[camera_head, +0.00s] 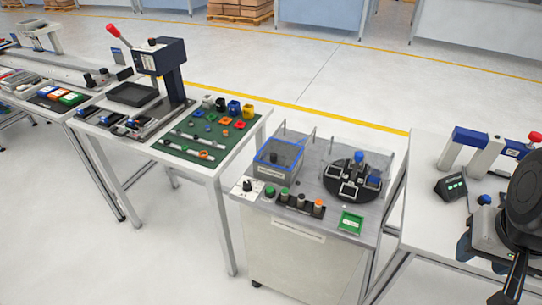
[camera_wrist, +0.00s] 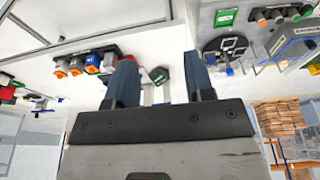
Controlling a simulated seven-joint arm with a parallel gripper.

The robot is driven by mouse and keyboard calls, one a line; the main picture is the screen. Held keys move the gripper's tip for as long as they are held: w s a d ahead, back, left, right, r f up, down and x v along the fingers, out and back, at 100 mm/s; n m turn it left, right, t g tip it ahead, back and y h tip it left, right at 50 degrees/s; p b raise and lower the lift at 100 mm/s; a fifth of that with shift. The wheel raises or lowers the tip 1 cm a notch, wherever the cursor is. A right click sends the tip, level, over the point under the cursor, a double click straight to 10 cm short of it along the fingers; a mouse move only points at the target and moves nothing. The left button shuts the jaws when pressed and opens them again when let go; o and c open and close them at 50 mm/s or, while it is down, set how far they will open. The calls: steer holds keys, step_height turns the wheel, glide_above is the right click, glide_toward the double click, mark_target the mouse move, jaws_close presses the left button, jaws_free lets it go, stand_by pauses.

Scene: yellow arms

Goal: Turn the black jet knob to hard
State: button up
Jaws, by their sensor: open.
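A small black knob on a white plate (camera_head: 246,186) sits at the left front corner of the grey machine cabinet's top (camera_head: 330,211). It looks like the jet knob, but its markings are too small to read. I cannot make it out in the wrist view. Another dark knob-like part shows at the blue-edged box (camera_head: 277,161). My gripper (camera_wrist: 160,78) is open and empty, with two blue-grey fingers apart in the wrist view. In the head view my arm is at the far right, above the right table and well away from the knob.
Green, dark and orange buttons (camera_head: 297,201) line the cabinet's front edge, beside a green sign (camera_head: 350,222). A black turntable (camera_head: 351,195) with fixtures and thin upright posts stand behind. A green-matted table (camera_head: 216,170) is left; a black device (camera_head: 450,187) is on the right table.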

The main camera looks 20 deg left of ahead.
steer(key=shift+o, duration=0.2)
steer(key=shift+w+a+r, duration=0.1)
steer(key=shift+w+a, duration=0.2)
steer(key=shift+w, duration=0.15)
steer(key=w+a+n, duration=0.4)
steer(key=w+a, duration=0.5)
steer(key=w, duration=0.2)
steer(key=n+g, duration=0.3)
steer(key=n, duration=0.8)
glide_above(247, 182)
steer(key=f, duration=2.2)
steer(key=shift+d, duration=0.25)
steer(key=shift+a+f, duration=0.2)
steer(key=shift+a, duration=0.05)
steer(key=shift+f, duration=0.15)
steer(key=shift+f, duration=3.75)
